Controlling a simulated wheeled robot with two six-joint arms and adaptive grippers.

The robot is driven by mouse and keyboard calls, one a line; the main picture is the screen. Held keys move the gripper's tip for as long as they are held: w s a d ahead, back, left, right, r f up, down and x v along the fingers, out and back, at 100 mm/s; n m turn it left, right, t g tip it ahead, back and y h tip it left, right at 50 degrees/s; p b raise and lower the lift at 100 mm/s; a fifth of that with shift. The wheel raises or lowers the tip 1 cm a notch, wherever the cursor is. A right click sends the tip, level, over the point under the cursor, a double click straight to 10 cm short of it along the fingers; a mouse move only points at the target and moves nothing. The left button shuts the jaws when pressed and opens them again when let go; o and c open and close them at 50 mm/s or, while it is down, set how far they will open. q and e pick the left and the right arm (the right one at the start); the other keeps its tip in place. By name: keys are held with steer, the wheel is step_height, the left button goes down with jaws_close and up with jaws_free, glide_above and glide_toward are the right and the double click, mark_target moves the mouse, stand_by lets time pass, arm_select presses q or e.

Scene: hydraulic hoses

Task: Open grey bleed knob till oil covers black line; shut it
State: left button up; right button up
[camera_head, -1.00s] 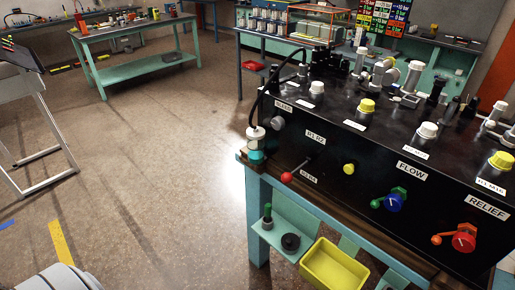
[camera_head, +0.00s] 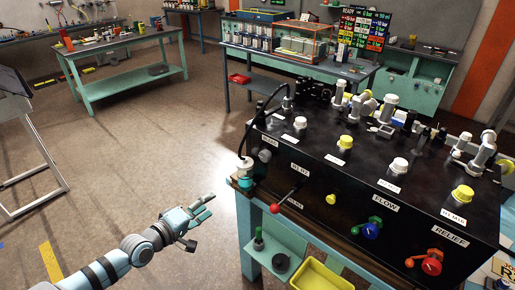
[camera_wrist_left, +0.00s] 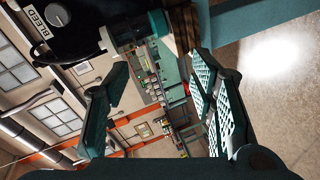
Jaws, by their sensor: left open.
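The grey bleed knob (camera_head: 265,156) sits on the left end of the black panel's front face, under a white label. In the left wrist view the knob (camera_wrist_left: 57,16) shows at the top left beside its BLEED label (camera_wrist_left: 39,48). A small jar (camera_head: 245,172) with a white top and teal lower part stands by the panel's left corner, with a black hose running into it. I cannot make out a black line or oil level on it. My left gripper (camera_head: 200,218) is open and empty, left of the bench and lower than the knob, apart from both. My right gripper is not in view.
The black panel also carries a red-knobbed lever (camera_head: 275,208), a yellow knob (camera_head: 331,199), a blue FLOW knob (camera_head: 370,230) and a red RELIEF knob (camera_head: 431,263). A yellow bin (camera_head: 316,276) sits below. The floor left of the bench is clear.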

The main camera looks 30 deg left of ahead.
arm_select(q)
steer(key=d+r+n+t+h, duration=0.25)
steer(key=d+r+n, duration=0.3)
steer(key=r, duration=0.35)
steer(key=n+b, duration=0.4)
steer(key=n, duration=0.2)
glide_toward(263, 158)
steer(key=x, duration=0.2)
steer(key=shift+m, duration=0.35)
steer(key=b+x, duration=0.1)
steer(key=x, duration=0.5)
steer(key=shift+w+d, duration=0.15)
steer(key=shift+r, duration=0.1)
steer(key=c, duration=1.1)
